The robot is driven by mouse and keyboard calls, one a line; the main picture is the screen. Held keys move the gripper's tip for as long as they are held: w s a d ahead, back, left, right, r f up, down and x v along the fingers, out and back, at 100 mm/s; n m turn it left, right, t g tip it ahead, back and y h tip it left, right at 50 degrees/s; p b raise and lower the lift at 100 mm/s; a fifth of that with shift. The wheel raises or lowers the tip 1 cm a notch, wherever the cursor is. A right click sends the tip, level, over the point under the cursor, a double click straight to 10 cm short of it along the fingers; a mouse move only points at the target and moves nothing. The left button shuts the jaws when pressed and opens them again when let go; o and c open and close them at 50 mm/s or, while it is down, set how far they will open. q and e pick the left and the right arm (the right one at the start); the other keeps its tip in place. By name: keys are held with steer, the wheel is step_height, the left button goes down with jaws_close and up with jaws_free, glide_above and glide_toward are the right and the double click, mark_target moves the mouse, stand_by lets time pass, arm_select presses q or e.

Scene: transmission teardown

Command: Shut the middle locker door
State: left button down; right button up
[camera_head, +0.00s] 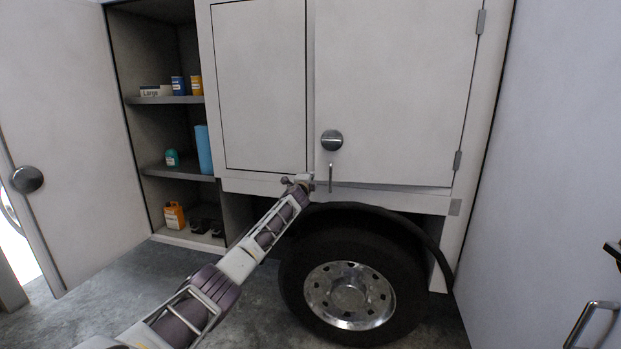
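The middle locker door (400,80) is a pale panel with hinges on its right edge and a round dark grey knob (332,140) near its lower left. It lies nearly flush with the frame; a thin dark line shows along its left and bottom edges, and I cannot tell if it is fully shut. My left arm reaches up from the lower left. My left gripper (300,182) is by the door's lower left corner, below the knob. Its fingers are too small to read, and I cannot tell if it touches the door.
A left locker door (75,130) stands open beside shelves (180,171) with boxes and bottles. A fixed-looking pale panel (260,90) adjoins the middle door. A wheel (350,296) sits below. A large grey panel (545,150) with a handle (590,322) bounds the right.

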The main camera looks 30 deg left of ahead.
arm_select(q)
steer(key=s+a, duration=0.5)
steer(key=a, duration=0.2)
steer(key=shift+s+f+b, duration=0.2)
steer(key=shift+s+b, duration=0.1)
steer(key=shift+b, duration=0.1)
stand_by(0.4)
